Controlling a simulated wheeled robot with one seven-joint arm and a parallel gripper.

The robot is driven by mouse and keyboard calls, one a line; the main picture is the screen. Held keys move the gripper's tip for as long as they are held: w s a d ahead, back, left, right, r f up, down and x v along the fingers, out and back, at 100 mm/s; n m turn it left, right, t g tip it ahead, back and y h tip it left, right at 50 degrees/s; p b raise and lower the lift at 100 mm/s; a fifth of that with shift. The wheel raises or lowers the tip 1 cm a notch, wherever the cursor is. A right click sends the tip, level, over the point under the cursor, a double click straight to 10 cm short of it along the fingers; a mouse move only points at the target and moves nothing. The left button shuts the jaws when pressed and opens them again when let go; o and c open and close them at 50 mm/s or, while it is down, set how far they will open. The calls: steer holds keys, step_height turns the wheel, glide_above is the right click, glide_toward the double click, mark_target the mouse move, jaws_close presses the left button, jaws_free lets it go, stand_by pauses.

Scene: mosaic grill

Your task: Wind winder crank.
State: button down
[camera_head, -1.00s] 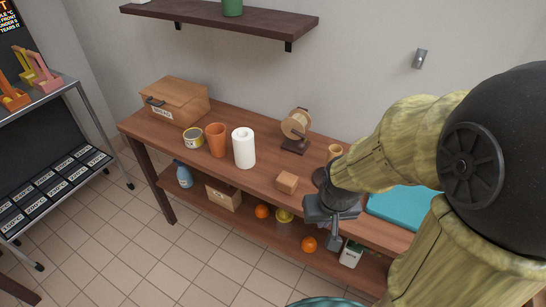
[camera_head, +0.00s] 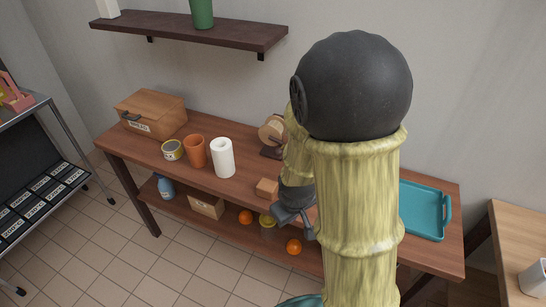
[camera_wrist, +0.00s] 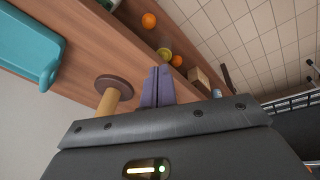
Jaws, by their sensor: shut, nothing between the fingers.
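The winder (camera_head: 271,133), a tan wooden spool on a dark stand, is on the workbench toward the wall, right of the paper roll. My arm covers its right side in the head view, and I cannot make out its crank. My gripper (camera_head: 307,232) is at the bench's front edge, in front of the winder and apart from it. In the wrist view my gripper (camera_wrist: 157,72) has its fingers together with nothing between them. I cannot identify the winder in the wrist view.
A wooden block (camera_head: 267,188) lies just left of my gripper. The paper roll (camera_head: 223,158), orange cup (camera_head: 194,151) and can (camera_head: 172,150) stand further left. A teal tray (camera_head: 422,211) is at right. A brown disc with a tan cylinder (camera_wrist: 108,101) is near my fingers.

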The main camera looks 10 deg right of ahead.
steer(key=w+f+n+t+h+p, duration=0.1)
steer(key=w+n, duration=0.2)
steer(key=w+f+n+t+h+p, duration=0.1)
steer(key=w+n, duration=0.2)
steer(key=n, duration=0.1)
steer(key=w+d+f+n+t+h+p, duration=0.1)
steer(key=w+n+p, duration=0.1)
steer(key=w+n, duration=0.1)
steer(key=shift+f+n+h, duration=0.2)
steer(key=shift+n+h, duration=0.2)
steer(key=shift+n, duration=0.2)
steer(key=w+n+t, duration=0.1)
steer(key=w+r+n+t+p, duration=0.1)
steer(key=n, duration=0.1)
steer(key=w+a+n, duration=0.1)
steer(key=shift+w+a+r+n+t+h, duration=0.1)
steer(key=shift+w+r+n+t+h, duration=0.1)
steer(key=shift+r+n+t+h, duration=0.15)
steer(key=w+a+r+n+t, duration=0.1)
steer(key=w+a+r+n+t+p, duration=0.1)
steer(key=n, duration=0.1)
steer(key=w+a+r+n+t, duration=0.1)
steer(key=n, duration=0.1)
steer(key=shift+w+r+n, duration=0.15)
steer(key=shift+w+n, duration=0.1)
steer(key=p+x, duration=0.1)
steer(key=x, duration=0.9)
steer(key=shift+a+p, duration=0.1)
steer(key=shift+p, duration=0.2)
steer(key=shift+w, duration=0.1)
